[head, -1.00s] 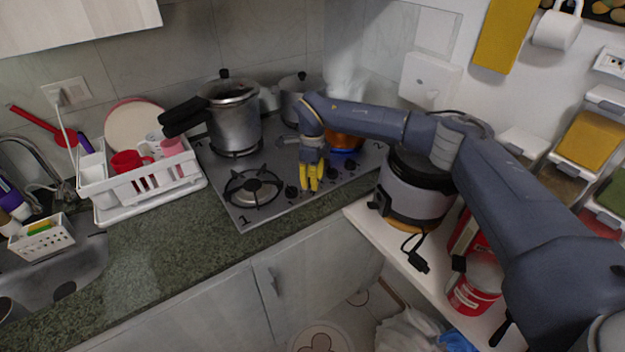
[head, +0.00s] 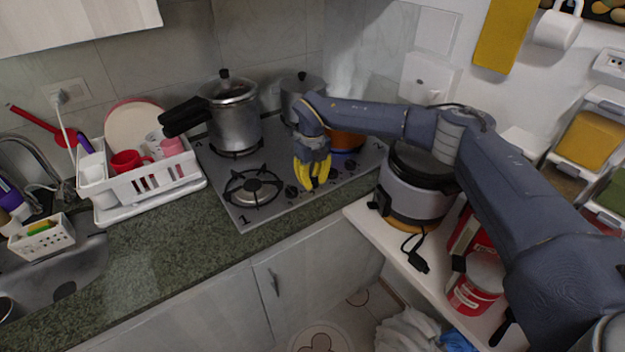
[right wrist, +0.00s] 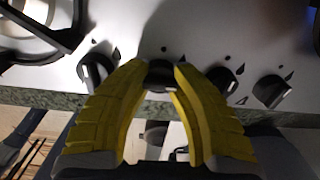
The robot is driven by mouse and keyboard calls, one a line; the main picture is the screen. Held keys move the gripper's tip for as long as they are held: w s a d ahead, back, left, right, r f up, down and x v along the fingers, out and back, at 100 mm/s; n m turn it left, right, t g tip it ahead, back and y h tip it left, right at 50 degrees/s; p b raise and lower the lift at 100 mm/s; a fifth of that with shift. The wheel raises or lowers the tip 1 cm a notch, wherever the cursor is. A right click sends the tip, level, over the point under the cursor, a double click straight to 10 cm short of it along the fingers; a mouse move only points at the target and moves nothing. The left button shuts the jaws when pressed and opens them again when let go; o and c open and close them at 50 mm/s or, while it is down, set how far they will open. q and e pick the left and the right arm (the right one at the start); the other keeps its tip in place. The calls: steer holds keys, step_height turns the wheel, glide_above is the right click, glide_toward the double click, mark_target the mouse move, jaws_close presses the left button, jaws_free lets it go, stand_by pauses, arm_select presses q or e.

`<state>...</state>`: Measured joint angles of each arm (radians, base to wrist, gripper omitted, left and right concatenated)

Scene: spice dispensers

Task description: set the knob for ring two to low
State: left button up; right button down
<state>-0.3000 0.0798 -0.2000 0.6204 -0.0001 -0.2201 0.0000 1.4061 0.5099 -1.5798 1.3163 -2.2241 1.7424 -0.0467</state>
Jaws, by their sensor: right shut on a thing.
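The steel stove top (head: 225,185) has a row of dark knobs along its front edge. My right gripper (head: 311,187) points down at this row in the head view, its yellow fingers covering part of it. In the right wrist view, the fingers (right wrist: 162,75) are closed on either side of a dark knob (right wrist: 160,72), the second from the left. The knob's pointer is mostly hidden, so its setting cannot be read. A free knob (right wrist: 97,68) is on its left, and two more (right wrist: 222,78) (right wrist: 272,88) are on its right. My left gripper is out of view.
A pressure cooker (head: 235,117) stands at the back left of the stove, with another pot (head: 297,100) and an orange pot (head: 345,141) behind my gripper. A front-left burner (head: 253,188) is bare. A rice cooker (head: 412,192) sits right, a dish rack (head: 150,182) left.

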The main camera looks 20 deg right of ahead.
mark_target(313, 177)
steer(key=m, duration=0.6)
steer(key=shift+m, duration=0.3)
steer(key=m, duration=0.5)
steer(key=shift+m, duration=0.4)
steer(key=c, duration=0.9)
jaws_free()
steer(key=shift+c, duration=0.2)
step_height(313, 177, up, 12)
